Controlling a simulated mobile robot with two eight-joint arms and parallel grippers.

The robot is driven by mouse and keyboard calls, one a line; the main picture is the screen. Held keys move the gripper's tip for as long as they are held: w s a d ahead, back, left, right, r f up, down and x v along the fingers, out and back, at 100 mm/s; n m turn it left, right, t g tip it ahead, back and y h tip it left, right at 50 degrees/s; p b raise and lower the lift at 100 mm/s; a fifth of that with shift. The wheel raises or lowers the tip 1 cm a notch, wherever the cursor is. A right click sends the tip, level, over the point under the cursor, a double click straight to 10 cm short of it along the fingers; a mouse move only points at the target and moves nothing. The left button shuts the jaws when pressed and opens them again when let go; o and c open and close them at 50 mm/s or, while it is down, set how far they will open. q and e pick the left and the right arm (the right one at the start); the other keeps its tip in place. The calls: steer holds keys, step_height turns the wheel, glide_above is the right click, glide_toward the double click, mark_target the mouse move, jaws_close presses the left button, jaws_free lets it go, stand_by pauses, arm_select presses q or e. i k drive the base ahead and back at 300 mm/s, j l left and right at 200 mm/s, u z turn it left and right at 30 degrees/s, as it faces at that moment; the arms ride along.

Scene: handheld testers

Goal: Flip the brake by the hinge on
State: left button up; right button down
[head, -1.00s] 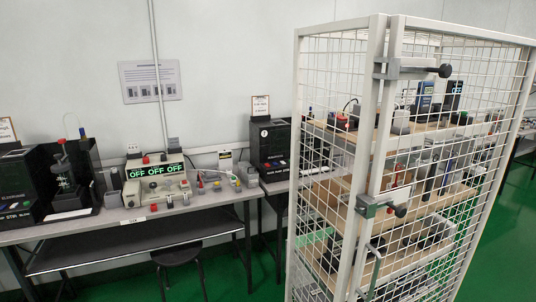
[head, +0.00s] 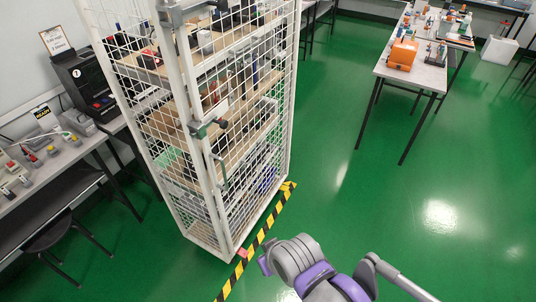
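A white wire-mesh cage (head: 205,232) stands at the left of centre in the head view. A small pinkish-red piece (head: 242,253) shows low at its near bottom corner, beside the floor tape. It may be a brake, but it is too small to tell its position. I cannot make out a hinge for certain. My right arm comes in from the lower right. Its purple-tipped end (head: 264,265) is to the right of the red piece and appears apart from it. Its fingers cannot be made out. My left gripper is not in view.
Grey latches with dark knobs (head: 208,128) and a handle (head: 222,172) stick out from the cage's corner edge. Yellow-black tape (head: 262,232) runs along the cage's right foot. Green floor is free to the right, up to a table (head: 420,72). A stool (head: 50,232) stands left.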

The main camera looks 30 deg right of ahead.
mark_target(283, 188)
steer(key=z, duration=1.3)
steer(key=i+u, duration=0.1)
steer(key=u, duration=0.25)
steer(key=i+l+u, duration=0.1)
steer(key=u, duration=0.25)
steer(key=i+l+u, duration=0.1)
steer(key=u, duration=0.25)
steer(key=i+l+u, duration=0.15)
steer(key=l, duration=0.2)
steer(key=i+l+u, duration=0.1)
steer(key=l, duration=0.25)
steer(key=i+l+u, duration=0.15)
steer(key=l, duration=0.25)
steer(key=i+l, duration=0.1)
steer(key=l, duration=0.25)
steer(key=i+l, duration=0.15)
steer(key=l, duration=0.25)
